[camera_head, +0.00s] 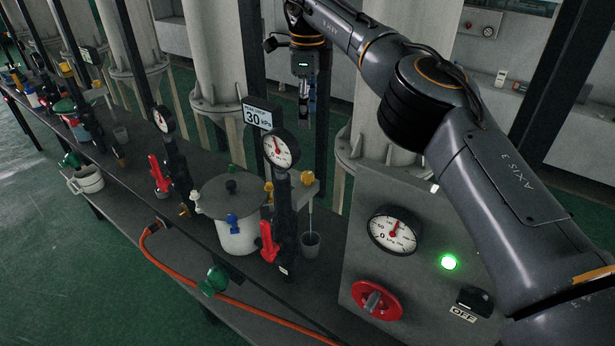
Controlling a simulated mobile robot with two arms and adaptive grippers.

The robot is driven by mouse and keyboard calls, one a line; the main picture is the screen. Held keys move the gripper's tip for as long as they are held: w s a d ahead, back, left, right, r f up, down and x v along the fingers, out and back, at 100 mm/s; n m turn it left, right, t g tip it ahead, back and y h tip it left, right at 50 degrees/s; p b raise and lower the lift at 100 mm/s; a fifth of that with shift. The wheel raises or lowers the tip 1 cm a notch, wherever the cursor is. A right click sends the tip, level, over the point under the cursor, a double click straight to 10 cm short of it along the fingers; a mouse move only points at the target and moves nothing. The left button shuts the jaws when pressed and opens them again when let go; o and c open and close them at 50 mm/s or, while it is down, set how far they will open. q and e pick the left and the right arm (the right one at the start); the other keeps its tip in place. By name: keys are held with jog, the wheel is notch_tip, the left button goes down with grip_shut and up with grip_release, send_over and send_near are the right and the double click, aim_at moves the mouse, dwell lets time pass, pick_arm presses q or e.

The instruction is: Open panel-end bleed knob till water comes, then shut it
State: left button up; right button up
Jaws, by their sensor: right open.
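A yellow knob (307,178) sits on a pale block beside the gauge post nearest the control panel (355,240). A thin pale-blue line (311,212) runs down below it toward a small grey cup (310,244); I cannot tell for sure whether it is water or a tube. My right gripper (304,118) points down above and apart from the yellow knob, with nothing seen in it. Its arm crosses the upper right. The left gripper is out of view.
A pressure gauge (281,149), a "30 kPa" sign (258,115) and a red lever (268,241) stand close left of the knob. A lidded white pot (238,236) is farther left. The panel has a red handwheel (377,300) and a lit green lamp (449,262).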

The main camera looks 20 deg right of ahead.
notch_tip(320, 180, down, 3)
jog(key=b, duration=0.2)
send_over(307, 174)
notch_tip(307, 174, down, 5)
notch_tip(307, 174, down, 7)
jog(key=shift+d+f+p, duration=0.1)
jog(key=shift+f+p, duration=0.1)
jog(key=shift+p, duration=0.65)
jog(key=shift+f, duration=0.85)
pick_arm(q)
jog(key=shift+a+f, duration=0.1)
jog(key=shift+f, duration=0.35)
pick_arm(e)
jog(key=shift+c, duration=0.4)
grip_shut()
